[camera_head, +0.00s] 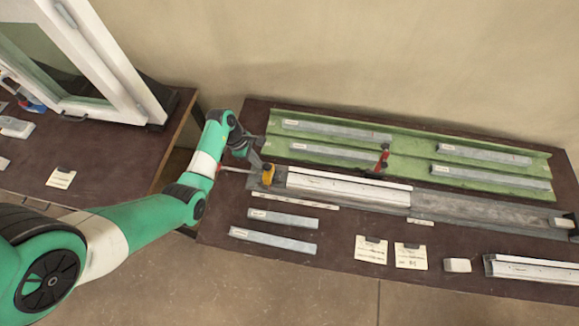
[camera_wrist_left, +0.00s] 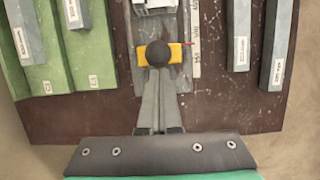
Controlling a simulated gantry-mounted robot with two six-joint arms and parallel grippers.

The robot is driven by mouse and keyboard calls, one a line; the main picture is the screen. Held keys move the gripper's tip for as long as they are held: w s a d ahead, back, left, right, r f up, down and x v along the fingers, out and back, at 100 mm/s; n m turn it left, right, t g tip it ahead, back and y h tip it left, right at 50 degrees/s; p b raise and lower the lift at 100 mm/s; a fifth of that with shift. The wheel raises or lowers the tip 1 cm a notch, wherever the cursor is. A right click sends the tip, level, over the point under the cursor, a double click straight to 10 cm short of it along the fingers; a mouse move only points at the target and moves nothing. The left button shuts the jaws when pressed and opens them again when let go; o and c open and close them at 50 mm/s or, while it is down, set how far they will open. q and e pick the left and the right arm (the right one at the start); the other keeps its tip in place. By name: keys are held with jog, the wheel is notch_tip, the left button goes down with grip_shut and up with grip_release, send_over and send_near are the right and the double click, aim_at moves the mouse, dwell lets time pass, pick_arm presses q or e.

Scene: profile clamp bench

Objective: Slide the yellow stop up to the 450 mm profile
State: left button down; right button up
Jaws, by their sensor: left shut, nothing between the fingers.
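The yellow stop (camera_head: 267,174) sits on the grey rail at its left end. In the left wrist view the yellow stop (camera_wrist_left: 144,55) lies across the rail, with a dark round knob (camera_wrist_left: 158,53) over its middle. The white profile (camera_head: 345,187) lies along the rail to the right of the stop, with a short gap between them. Its near end (camera_wrist_left: 155,4) shows at the top of the left wrist view. My left gripper (camera_head: 258,162) is shut and empty, its fingertips at the stop's outer side, by the knob. Contact is unclear. My right gripper is not in view.
A green tray (camera_head: 410,161) with several grey bars lies behind the rail. Two loose bars (camera_head: 273,241) and two cards (camera_head: 371,250) lie in front. A red-handled clamp (camera_head: 384,158) stands at the rail's back edge. A window frame (camera_head: 95,50) stands on the left table.

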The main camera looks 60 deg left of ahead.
aim_at(270, 164)
pick_arm(q)
jog(key=shift+w+d+b, duration=0.4)
jog(key=shift+w+d, duration=0.5)
jog(key=shift+w, duration=0.1)
jog(key=shift+w+d, duration=1.2)
jog(key=shift+w, duration=0.15)
jog(key=shift+s+a+p, duration=0.5)
jog(key=shift+s, duration=0.1)
notch_tip(270, 164, up, 7)
jog(key=p, duration=0.8)
jog(key=shift+r, duration=0.1)
